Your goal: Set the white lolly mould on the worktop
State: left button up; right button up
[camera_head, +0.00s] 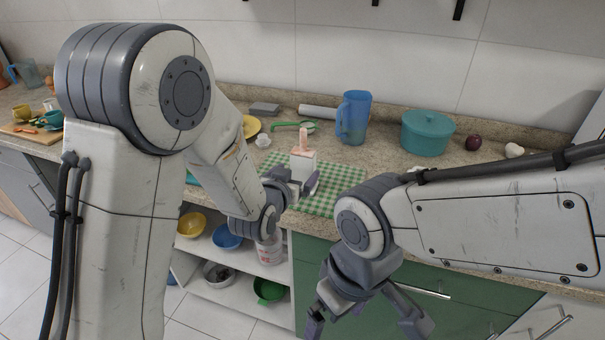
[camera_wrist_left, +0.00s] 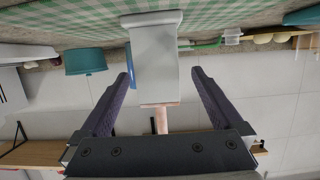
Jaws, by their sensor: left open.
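The white lolly mould (camera_head: 303,165) has a pinkish stick on top and is upright over the green checked cloth on the worktop (camera_head: 385,170). In the left wrist view, which is upside down, the mould (camera_wrist_left: 155,60) lies in line with the gap between my fingers, its base end seeming to meet the cloth. My left gripper (camera_head: 296,184) is open, with a finger to either side of the mould; it also shows in the wrist view (camera_wrist_left: 161,74). I cannot tell if a finger touches it. My right gripper (camera_head: 365,326) is open and empty in front of the green cabinet.
The green checked cloth (camera_head: 340,178) lies under the mould. Behind it are a blue jug (camera_head: 353,117), a green strainer (camera_head: 296,125) and a small white cup (camera_head: 263,141). A teal pot (camera_head: 427,132) and a dark onion (camera_head: 473,142) stand to the right. Shelves with bowls are below.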

pick_arm(q)
jog(key=x, duration=0.3)
jog(key=shift+s+d+r, duration=0.1)
jog(key=shift+d, duration=0.15)
jog(key=p+x, duration=0.1)
jog(key=x, duration=0.3)
jog(key=shift+w+f, duration=0.2)
jog(key=shift+w, duration=0.2)
jog(key=c, duration=1.3)
jog(key=shift+c, duration=0.4)
jog(key=shift+r, duration=0.15)
